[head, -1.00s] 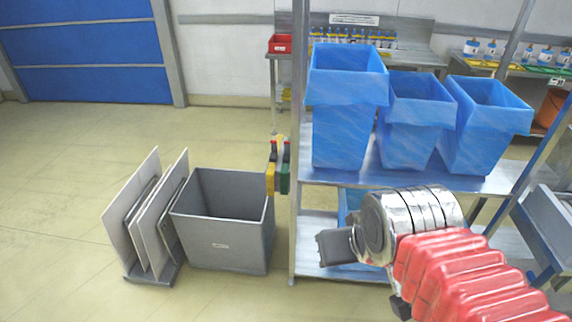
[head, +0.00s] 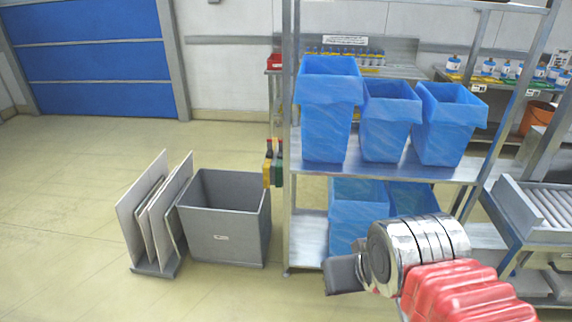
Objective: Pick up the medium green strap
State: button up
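A green hanging item (head: 277,172), which looks like a strap, hangs at the left post of the metal shelf, with a yellow one (head: 267,174) just left of it. They are small here, so I cannot tell their sizes or how they are fixed. My gripper (head: 340,274) is a dark grey block at the end of my arm, low in the picture, in front of the lower shelf. It is right of and below the hanging straps and apart from them. Its fingertips do not show clearly, so open or shut cannot be told.
The metal shelf (head: 400,168) holds several blue-lined bins (head: 328,115), with more blue ones below (head: 358,205). A grey open bin (head: 222,225) stands left of the straps, beside a rack of upright panels (head: 152,215). A roller conveyor (head: 545,208) is at right. The left floor is clear.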

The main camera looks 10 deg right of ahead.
aim_at(279, 163)
jog(key=k, duration=0.45)
jog(key=u, duration=0.25)
jog(key=i, duration=0.4)
jog(key=u, duration=0.75)
jog(key=i, duration=1.75)
jog(key=z, duration=0.4)
jog(key=i, duration=1)
jog(key=z, duration=0.55)
